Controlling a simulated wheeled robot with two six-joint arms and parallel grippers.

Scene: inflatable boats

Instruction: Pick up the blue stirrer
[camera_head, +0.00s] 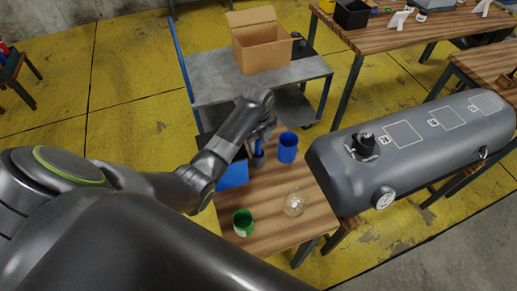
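The blue stirrer (258,147) is a small, thin blue shape near the middle of the wooden table (268,231), seen in the head view. It appears to stand upright, with a small grey-blue thing (259,160) at its foot. My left gripper (262,132) is right above the stirrer, its fingers pointing down at its top. The fingers are dark and tiny here, so I cannot tell whether they touch or hold it. My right gripper does not show.
A blue cup (288,148) stands close to the right of the gripper. A blue bin (232,174) lies to the left, partly under my arm. A green can (243,222) and a clear glass (295,204) stand nearer. A large grey inflatable tube (420,140) borders the right.

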